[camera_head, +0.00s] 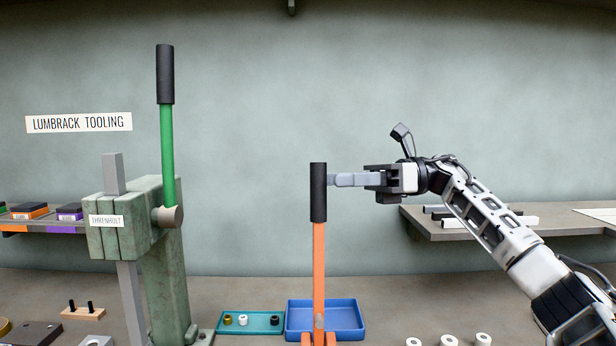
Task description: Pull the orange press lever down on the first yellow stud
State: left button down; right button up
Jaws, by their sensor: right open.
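The orange press lever (319,262) stands upright with a black grip (318,188) at its top. The lower part of its press is out of frame. My right gripper (334,180) reaches in from the right at the height of the black grip. Its fingers point left and their tips are at the grip's right edge; I cannot tell whether they touch it or go around it. The gripper is open. A small brass-yellow piece (228,319) sits in the teal tray (262,330); I cannot tell whether it is a stud. My left gripper is out of view.
A green press (165,262) with an upright green lever (167,150) stands at left. A blue tray (350,304) lies behind the orange lever. White rings (483,339) lie at the front right. Shelves hold small blocks left and bars (490,221) right.

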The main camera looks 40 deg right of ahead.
jog(key=p+x, duration=0.1)
jog(key=x, duration=0.5)
jog(key=shift+p, duration=0.35)
jog(key=shift+w+a, duration=0.15)
jog(key=shift+c, duration=0.4)
grip_shut()
